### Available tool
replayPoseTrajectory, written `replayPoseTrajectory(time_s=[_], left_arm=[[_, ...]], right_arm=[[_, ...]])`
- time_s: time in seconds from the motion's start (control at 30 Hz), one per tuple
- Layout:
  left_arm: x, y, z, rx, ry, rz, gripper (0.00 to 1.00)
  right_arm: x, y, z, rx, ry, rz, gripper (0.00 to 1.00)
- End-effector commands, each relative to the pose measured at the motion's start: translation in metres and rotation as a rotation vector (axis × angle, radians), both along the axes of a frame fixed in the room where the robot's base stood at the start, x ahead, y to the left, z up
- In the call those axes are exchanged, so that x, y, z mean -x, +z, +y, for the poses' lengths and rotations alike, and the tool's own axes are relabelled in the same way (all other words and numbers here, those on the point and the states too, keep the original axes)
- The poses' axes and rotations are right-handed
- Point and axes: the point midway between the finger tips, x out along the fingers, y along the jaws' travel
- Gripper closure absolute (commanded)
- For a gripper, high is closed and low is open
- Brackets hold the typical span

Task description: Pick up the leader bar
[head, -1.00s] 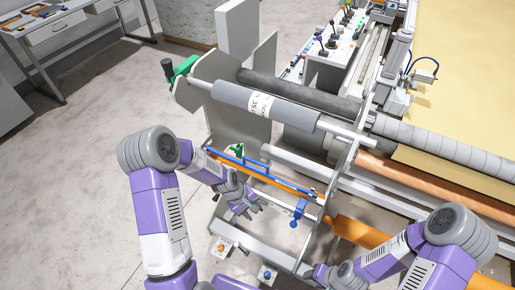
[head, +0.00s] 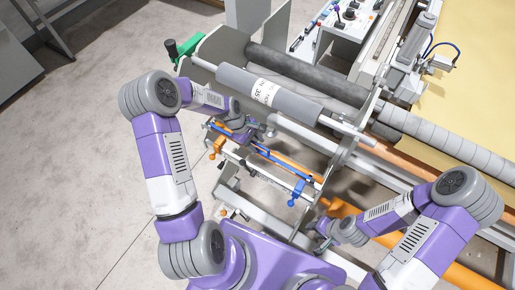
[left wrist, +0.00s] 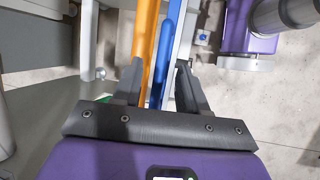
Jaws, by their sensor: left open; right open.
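A slim blue bar (head: 262,150) and an orange bar (head: 296,168) run side by side across the front of the gantry frame; I cannot tell which is the leader bar. My left gripper (head: 250,133) is at the bars, left of their middle, partly hidden by its own wrist. In the left wrist view the open fingers (left wrist: 158,78) stand on either side of the orange bar (left wrist: 146,38) and the blue bar (left wrist: 164,60); contact is unclear. My right gripper (head: 322,234) is open and empty, low near the frame's right end.
A grey roll with a white label (head: 268,92) lies above and behind the bars. A blue clamp (head: 296,190) and an orange clamp (head: 216,149) stand near the bar ends. A green handle (head: 187,47) is at the back left. Floor at left is clear.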

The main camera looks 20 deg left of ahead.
Motion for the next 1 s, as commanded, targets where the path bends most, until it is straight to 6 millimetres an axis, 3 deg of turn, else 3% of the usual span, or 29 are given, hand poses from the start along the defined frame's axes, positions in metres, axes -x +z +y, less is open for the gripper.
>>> replayPoseTrajectory(time_s=[0.13,0.37,0.63,1.0], left_arm=[[-0.0023,-0.0119,-0.0053,-0.001,-0.001,-0.002,0.58],[-0.0026,-0.0127,-0.0054,-0.002,-0.001,-0.003,0.58],[-0.0025,-0.0125,-0.0053,-0.002,-0.001,-0.003,0.99],[-0.0028,-0.0118,-0.0054,-0.002,-0.001,-0.003,1.0]], right_arm=[[-0.0005,0.0003,0.0,0.0,0.0,-0.001,0.57],[-0.0005,0.0004,0.0001,0.0,0.0,-0.001,0.57],[-0.0005,0.0005,0.0,0.0,0.0,-0.001,0.57],[-0.0005,0.0004,0.0001,0.0,0.0,-0.001,0.57]])
